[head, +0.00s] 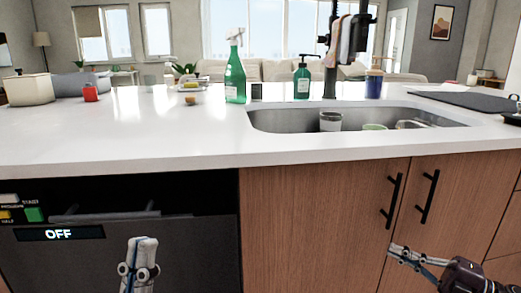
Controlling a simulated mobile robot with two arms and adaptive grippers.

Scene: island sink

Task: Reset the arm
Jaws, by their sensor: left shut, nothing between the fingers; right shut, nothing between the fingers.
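My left gripper (139,262) is at the bottom left, in front of the dark dishwasher (150,255) below the counter. It points upward, its fingers are together, and it holds nothing. My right gripper (400,253) is at the lower right, in front of the wooden cabinet door, below the black handles. It points left, its fingers are shut, and it is empty. Most of both arms lies outside the picture.
The white counter (120,135) carries a green spray bottle (235,80), a soap bottle (302,80), a red cup (90,93) and a pot (28,90). The sink (280,121) holds several cups. Cabinet handles (427,197) stick out near my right gripper.

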